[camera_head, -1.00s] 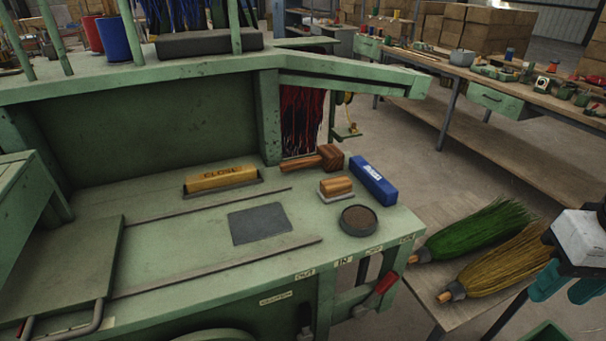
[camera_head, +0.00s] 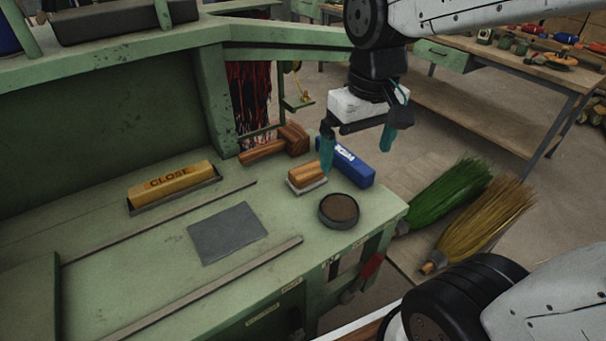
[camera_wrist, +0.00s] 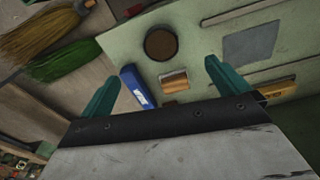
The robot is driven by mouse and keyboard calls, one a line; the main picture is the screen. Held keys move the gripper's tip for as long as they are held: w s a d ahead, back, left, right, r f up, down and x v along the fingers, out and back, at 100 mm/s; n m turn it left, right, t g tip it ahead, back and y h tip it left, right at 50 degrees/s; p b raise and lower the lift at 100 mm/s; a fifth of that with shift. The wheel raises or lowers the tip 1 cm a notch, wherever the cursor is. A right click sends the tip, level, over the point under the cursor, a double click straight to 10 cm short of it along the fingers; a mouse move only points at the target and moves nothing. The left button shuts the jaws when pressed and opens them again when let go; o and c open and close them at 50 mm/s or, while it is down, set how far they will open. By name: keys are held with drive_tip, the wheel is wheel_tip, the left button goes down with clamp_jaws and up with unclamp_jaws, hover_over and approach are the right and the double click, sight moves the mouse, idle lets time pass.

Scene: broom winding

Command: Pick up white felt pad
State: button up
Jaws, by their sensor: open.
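The white felt pad (camera_head: 307,179) is a small block with a brown wooden back and a pale felt base. It sits on the green bench, between a wooden mallet and a round dark dish. In the wrist view the felt pad (camera_wrist: 174,82) lies between the lines of the two fingers. My gripper (camera_head: 357,157) is open and empty, with teal fingers above the bench's right end, up and to the right of the pad. The wrist view shows its fingers (camera_wrist: 162,72) spread wide, apart from the pad.
A blue box (camera_head: 346,165) stands close to the right of the pad. The round dish (camera_head: 339,210) is in front, the mallet (camera_head: 277,145) behind. A yellow CLOSE block (camera_head: 171,184) and grey sheet (camera_head: 228,233) lie left. Green (camera_head: 447,192) and tan brooms (camera_head: 483,224) lie beyond the bench.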

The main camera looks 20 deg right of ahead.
drive_tip(key=n, duration=0.1)
hover_over(306, 168)
drive_tip(key=s, duration=0.1)
drive_tip(key=shift+g, duration=0.4)
wheel_tip(306, 168, down, 9)
drive_tip(key=shift+f, duration=0.15)
drive_tip(key=shift+w+a+f, duration=0.1)
drive_tip(key=shift+w+f, duration=0.05)
drive_tip(key=shift+f, duration=0.15)
drive_tip(key=f, duration=0.7)
drive_tip(key=shift+w+f, duration=0.2)
drive_tip(key=shift+f, duration=0.2)
drive_tip(key=shift+c, duration=0.3)
drive_tip(key=c, duration=0.9)
